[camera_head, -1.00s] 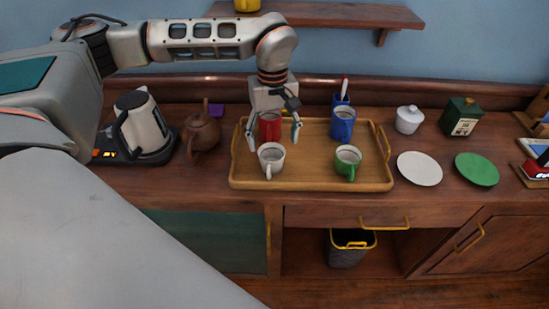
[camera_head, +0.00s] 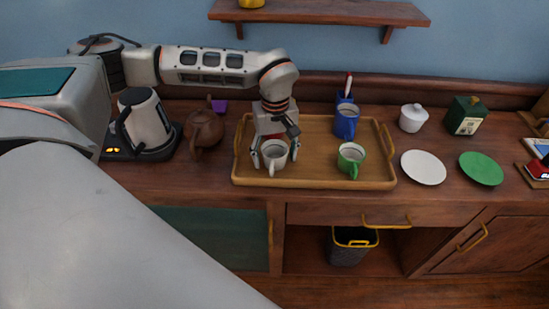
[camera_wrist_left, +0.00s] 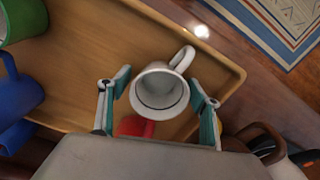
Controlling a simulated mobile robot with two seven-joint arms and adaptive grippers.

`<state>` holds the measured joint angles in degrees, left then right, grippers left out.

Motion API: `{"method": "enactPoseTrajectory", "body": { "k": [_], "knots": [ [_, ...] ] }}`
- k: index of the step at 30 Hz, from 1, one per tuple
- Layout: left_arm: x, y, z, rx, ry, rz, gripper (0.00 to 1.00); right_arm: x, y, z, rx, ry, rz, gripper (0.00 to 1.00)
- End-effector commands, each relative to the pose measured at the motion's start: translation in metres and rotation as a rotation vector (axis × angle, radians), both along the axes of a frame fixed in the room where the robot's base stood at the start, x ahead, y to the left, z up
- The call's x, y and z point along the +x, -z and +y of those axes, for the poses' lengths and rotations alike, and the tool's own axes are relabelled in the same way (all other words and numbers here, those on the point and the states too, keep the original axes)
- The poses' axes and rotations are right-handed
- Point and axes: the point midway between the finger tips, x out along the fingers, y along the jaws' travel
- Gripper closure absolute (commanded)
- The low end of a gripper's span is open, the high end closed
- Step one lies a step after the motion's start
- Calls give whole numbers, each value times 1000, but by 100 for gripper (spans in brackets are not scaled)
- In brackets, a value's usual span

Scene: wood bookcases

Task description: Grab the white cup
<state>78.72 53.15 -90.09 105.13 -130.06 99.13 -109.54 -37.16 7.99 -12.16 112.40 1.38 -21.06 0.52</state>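The white cup (camera_head: 275,160) stands upright near the front left of the wooden tray (camera_head: 315,178), its handle toward the tray's front edge. It also shows in the left wrist view (camera_wrist_left: 160,92), with the handle at its upper right. My left gripper (camera_head: 275,154) is open and lowered around the cup, one finger on each side. In the left wrist view the fingers (camera_wrist_left: 158,84) stand close to the cup's sides, with small gaps seeming to remain. My right gripper is not in view.
A red cup (camera_wrist_left: 135,126) is just behind the white cup, mostly hidden. A green mug (camera_head: 351,158) and a blue mug (camera_head: 346,122) stand on the tray's right half. A brown teapot (camera_head: 203,131) and a kettle (camera_head: 146,122) stand left of the tray.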

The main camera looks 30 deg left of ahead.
Motion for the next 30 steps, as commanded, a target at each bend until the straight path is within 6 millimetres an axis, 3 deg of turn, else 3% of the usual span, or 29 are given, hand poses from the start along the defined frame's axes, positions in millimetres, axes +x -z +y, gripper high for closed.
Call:
{"method": "enactPoseTrajectory", "body": {
  "k": [1, 3, 4, 20, 26, 30],
  "knots": [
    [0, 0, 0, 0, 0, 0, 55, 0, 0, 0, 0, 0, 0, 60],
    [0, 0, 0, 0, 0, 0, 73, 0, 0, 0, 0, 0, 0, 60],
    [0, 0, 0, 0, 0, 0, 77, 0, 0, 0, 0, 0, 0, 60],
    [1, -6, 0, 0, 0, -1, 78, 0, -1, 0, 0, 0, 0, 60],
    [1, -29, 0, 0, 0, -5, 78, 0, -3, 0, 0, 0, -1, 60],
    [2, -54, 0, 0, -1, -6, 78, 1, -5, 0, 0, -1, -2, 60]
  ]
}}
